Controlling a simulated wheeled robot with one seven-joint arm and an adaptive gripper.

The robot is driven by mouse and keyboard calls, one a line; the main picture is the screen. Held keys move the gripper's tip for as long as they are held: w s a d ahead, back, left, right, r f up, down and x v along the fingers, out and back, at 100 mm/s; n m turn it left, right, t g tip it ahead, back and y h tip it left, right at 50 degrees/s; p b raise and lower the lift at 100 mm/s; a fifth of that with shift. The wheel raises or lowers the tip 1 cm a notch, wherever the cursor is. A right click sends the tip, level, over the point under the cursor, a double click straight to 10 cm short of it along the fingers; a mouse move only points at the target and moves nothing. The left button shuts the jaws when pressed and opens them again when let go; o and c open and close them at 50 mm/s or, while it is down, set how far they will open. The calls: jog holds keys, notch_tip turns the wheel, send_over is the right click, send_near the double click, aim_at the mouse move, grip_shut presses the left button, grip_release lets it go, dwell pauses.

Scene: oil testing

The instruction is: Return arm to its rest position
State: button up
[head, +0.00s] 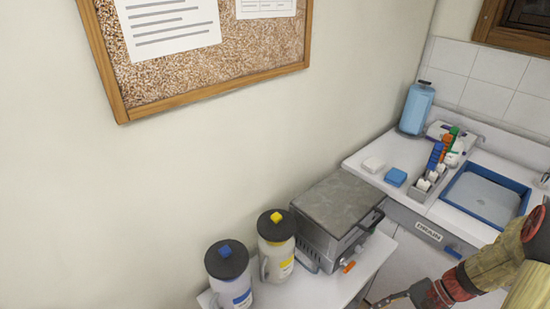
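My arm enters from the right edge in the head view, with tan and red links reaching down to the bottom edge. Part of my gripper (402,297) shows at the bottom, in front of the counter's cabinet and to the right of the low table. The bottom edge cuts it off, so its fingertips are not clear. I cannot tell whether it is open, shut or holding anything.
A grey metal box appliance (338,215), a yellow-knobbed jug (277,250) and a blue-knobbed jug (229,278) stand on the low white table (374,256). The sink (486,195), a blue sponge (395,177) and a blue canister (416,108) are on the counter.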

jog(key=s+a+r+n+t+h+p, duration=0.1)
jog(key=a+r+n, duration=0.3)
jog(key=r, duration=0.6)
jog(key=s+a+r+n+t+h+p, duration=0.1)
jog(key=a+r+n+h, duration=0.3)
jog(key=r, duration=0.6)
jog(key=s+a+r+n+t+h+p, duration=0.1)
jog(key=a+r+n+t+h, duration=0.2)
jog(key=r, duration=0.7)
jog(key=shift+s+a+n+t, duration=0.15)
jog(key=shift+a+n+t, duration=0.15)
jog(key=shift+a+n, duration=0.4)
jog(key=shift+a, duration=0.1)
jog(key=c, duration=0.3)
